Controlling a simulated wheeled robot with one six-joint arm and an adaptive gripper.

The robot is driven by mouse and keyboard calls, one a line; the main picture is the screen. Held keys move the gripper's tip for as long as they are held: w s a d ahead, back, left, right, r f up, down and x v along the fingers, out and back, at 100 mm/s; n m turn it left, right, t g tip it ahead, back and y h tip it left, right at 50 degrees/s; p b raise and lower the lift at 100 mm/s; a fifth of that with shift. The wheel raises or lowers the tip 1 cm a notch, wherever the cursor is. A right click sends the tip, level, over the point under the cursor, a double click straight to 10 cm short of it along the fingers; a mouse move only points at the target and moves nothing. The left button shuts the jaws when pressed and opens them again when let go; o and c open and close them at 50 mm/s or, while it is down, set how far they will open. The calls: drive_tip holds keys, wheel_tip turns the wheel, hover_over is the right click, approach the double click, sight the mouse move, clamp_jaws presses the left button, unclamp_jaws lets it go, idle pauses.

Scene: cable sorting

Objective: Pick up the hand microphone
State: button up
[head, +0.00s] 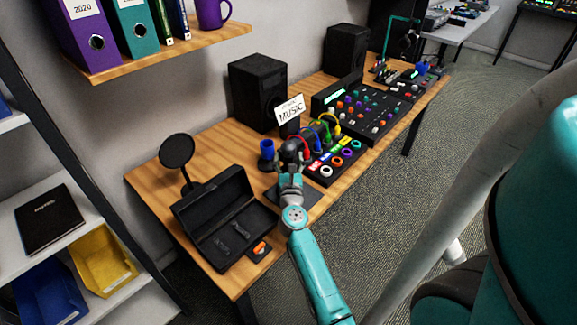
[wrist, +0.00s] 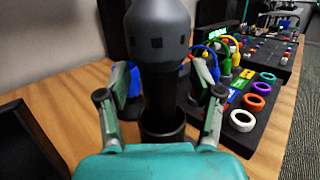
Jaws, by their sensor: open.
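The hand microphone (wrist: 158,50) is dark grey with a thicker head and stands upright in a dark round holder (wrist: 163,128) in the wrist view. In the head view its dark top (head: 291,148) shows just above my gripper (head: 290,168). In the wrist view my gripper (wrist: 162,92) is open, with one finger on each side of the microphone's narrower body. Gaps show between the fingers and the body. The top of the microphone is cut off by the wrist view's upper edge.
An open black case (head: 215,215) lies left of my gripper, with a round black disc on a stand (head: 177,151) behind it. A blue-topped object (head: 267,147) stands close on the left. Coloured cables and rings (head: 326,171) lie close on the right, before a mixer (head: 362,110).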

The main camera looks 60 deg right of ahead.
clamp_jaws()
drive_tip(key=shift+r, duration=0.1)
